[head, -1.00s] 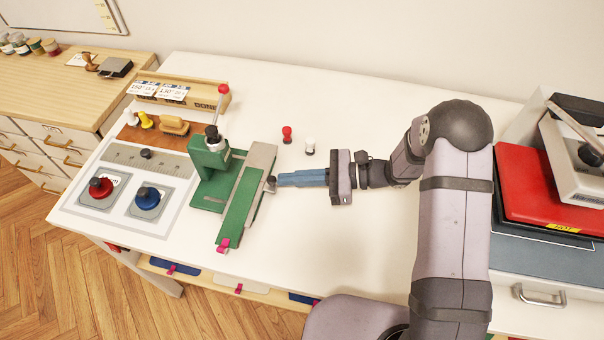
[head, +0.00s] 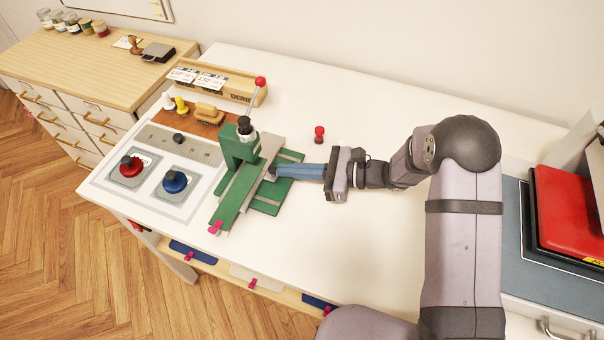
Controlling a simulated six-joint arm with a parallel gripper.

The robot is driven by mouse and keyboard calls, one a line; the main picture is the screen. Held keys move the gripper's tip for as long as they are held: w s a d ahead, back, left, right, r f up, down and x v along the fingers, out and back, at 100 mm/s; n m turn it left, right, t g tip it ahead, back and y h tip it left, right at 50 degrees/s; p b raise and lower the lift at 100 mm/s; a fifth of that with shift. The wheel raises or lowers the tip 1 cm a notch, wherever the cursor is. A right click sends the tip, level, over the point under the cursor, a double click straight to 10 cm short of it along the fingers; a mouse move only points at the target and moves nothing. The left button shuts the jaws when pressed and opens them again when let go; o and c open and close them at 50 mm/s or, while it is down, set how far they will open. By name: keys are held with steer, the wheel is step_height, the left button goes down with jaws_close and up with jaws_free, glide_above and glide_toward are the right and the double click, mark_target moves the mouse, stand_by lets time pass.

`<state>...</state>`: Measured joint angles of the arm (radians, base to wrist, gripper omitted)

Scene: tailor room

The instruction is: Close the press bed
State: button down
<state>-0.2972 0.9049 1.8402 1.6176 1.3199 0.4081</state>
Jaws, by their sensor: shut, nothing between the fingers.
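The green press (head: 236,150) stands left of the middle of the white table, its lever topped by a red ball. The press bed (head: 232,205) is a long green slab with a grey strip and a pink tab at its front end. It lies close against the press body, with green base rails (head: 268,207) bare to its right. My gripper (head: 275,172), with blue fingers, is shut and empty. Its fingertips are at a small dark knob on the bed's right side; the tips partly hide the knob, so contact is unclear.
A small red peg (head: 319,133) stands behind my gripper. A wooden rack (head: 215,84) is at the back. A red pad (head: 575,215) lies at the right. The table front is clear.

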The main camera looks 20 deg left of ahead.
steer(key=shift+a+r, duration=0.1)
steer(key=shift+r, duration=0.05)
steer(key=shift+w+d+r, duration=0.1)
steer(key=shift+w+d, duration=0.05)
steer(key=shift+d, duration=0.3)
steer(key=b+v, duration=0.2)
steer(key=v, duration=1.1)
steer(key=shift+s+d+r, duration=0.1)
steer(key=shift+s+r, duration=0.05)
steer(key=shift+s, duration=0.1)
steer(key=s+d+r+n+h+p, duration=0.4)
steer(key=s+d+n+h+p, duration=0.1)
steer(key=s+d+h+p, duration=0.15)
steer(key=s+d+r+n+h+p, duration=0.5)
steer(key=s+d+p, duration=0.2)
steer(key=d+r+n+t+h+p, duration=0.1)
steer(key=d+r+n+h+p, duration=0.1)
steer(key=d+n, duration=0.1)
steer(key=s+d+r+n+t+h+p, duration=0.1)
steer(key=d+r+n+h+p, duration=0.1)
steer(key=d, duration=0.3)
steer(key=shift+d+r+n+p, duration=0.2)
steer(key=shift+d+n+p, duration=0.25)
steer(key=shift+n, duration=0.25)
